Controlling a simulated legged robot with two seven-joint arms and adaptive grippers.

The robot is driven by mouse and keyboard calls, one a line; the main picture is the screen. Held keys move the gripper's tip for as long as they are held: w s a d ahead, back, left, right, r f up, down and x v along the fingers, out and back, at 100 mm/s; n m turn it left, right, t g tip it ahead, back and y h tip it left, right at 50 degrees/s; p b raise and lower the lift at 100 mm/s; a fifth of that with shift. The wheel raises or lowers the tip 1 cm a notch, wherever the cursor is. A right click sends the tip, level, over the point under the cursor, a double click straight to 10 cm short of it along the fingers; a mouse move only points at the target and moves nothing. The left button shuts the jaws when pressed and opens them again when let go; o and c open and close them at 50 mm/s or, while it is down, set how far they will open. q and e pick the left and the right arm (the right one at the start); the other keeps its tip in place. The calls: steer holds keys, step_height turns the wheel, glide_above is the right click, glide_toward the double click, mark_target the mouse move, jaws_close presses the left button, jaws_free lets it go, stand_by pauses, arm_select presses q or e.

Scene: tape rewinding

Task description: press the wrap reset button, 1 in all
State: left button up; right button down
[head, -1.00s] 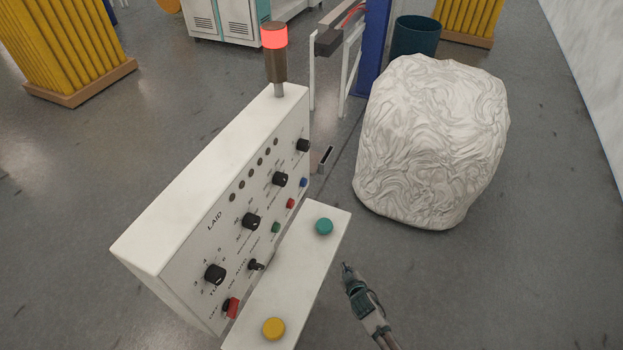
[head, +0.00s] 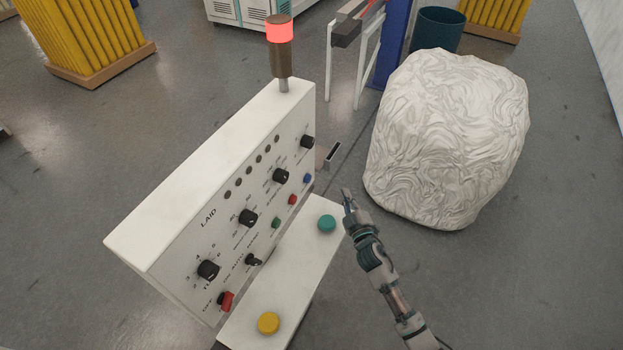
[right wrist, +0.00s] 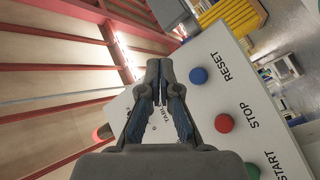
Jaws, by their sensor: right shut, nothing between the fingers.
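The blue button (head: 307,178) is on the slanted face of the white control panel (head: 180,190). In the right wrist view the blue button (right wrist: 198,75) has the word RESET beside it. The red button (right wrist: 223,123) is labelled STOP and the green button (right wrist: 252,171) START. My right gripper (head: 347,194) is shut and empty. It hangs in the air right of the panel, near the teal button's end of the lower ledge. In the wrist view its fingertips (right wrist: 160,66) appear left of the blue button, with a gap in the picture. My left gripper is out of view.
The lower ledge (head: 298,270) carries a teal button (head: 327,223) and a yellow button (head: 268,323). A lit red beacon (head: 280,32) stands on the panel. A large white wrapped bundle (head: 450,140) stands at the right. Open grey floor lies left of the panel.

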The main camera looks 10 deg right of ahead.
mark_target(308, 179)
steer(key=w+a+b, duration=0.2)
steer(key=w+a, duration=0.3)
steer(key=a, duration=0.2)
steer(key=shift+a+b, duration=0.3)
steer(key=shift+b, duration=0.1)
steer(key=shift+a, duration=0.15)
stand_by(1.3)
steer(key=shift+w+a, duration=0.15)
steer(key=shift+a, duration=0.05)
steer(key=shift+w+a+r, duration=0.1)
steer(key=shift+w+a, duration=0.2)
steer(key=shift+a, duration=0.15)
stand_by(1.0)
steer(key=shift+d, duration=0.1)
steer(key=shift+s+d, duration=0.55)
steer(key=shift+d, duration=0.1)
